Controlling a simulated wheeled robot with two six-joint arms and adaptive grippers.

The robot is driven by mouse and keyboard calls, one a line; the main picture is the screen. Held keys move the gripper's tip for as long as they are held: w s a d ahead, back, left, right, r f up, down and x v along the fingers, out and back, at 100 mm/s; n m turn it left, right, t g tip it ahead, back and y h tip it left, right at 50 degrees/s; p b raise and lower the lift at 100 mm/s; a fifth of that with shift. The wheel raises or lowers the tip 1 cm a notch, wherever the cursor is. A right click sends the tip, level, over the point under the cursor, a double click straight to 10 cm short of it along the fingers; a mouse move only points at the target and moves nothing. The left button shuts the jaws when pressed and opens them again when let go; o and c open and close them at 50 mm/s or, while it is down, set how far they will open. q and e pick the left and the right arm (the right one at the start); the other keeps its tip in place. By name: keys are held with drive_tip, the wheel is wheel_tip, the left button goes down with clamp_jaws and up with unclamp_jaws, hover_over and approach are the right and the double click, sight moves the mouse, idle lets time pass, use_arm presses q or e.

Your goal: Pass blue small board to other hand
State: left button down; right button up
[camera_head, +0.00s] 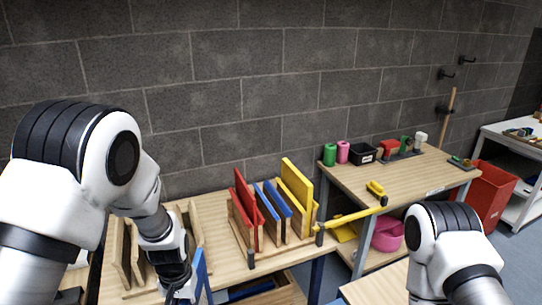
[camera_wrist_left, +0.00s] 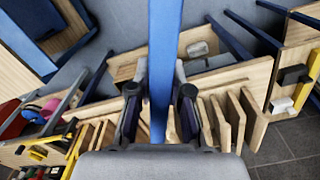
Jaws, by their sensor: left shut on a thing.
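A blue board (camera_wrist_left: 163,55) stands upright between the two fingers of my left gripper (camera_wrist_left: 161,98) in the left wrist view and runs past the top edge of that picture. My left gripper (camera_head: 180,288) is shut on it. In the head view the board (camera_head: 202,278) shows as a narrow blue strip at the bottom edge, just right of the gripper; its lower part is cut off. My right arm (camera_head: 440,240) comes in at the bottom right, but its gripper is outside the picture.
A wooden rack (camera_head: 250,262) with red (camera_head: 246,205), blue (camera_head: 268,214) and yellow boards (camera_head: 297,185) stands right of my left gripper. Plain wooden boards (camera_head: 122,250) stand behind and left of it. A yellow-handled tool (camera_head: 350,217) lies at the table's right end. A higher table (camera_head: 360,180) stands beyond.

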use_arm(q)
wheel_tip(320, 180, down, 10)
drive_tip(key=b, duration=0.9)
drive_tip(key=w+d+r+m, duration=0.5)
drive_tip(key=w+r+m, duration=0.2)
drive_tip(key=r, duration=0.4)
drive_tip(key=w+d+r+m, duration=0.6)
drive_tip(key=w+r+m, duration=0.2)
drive_tip(key=r, duration=0.2)
drive_tip(key=shift+w+r+p, duration=0.2)
drive_tip(key=shift+r+p, duration=0.2)
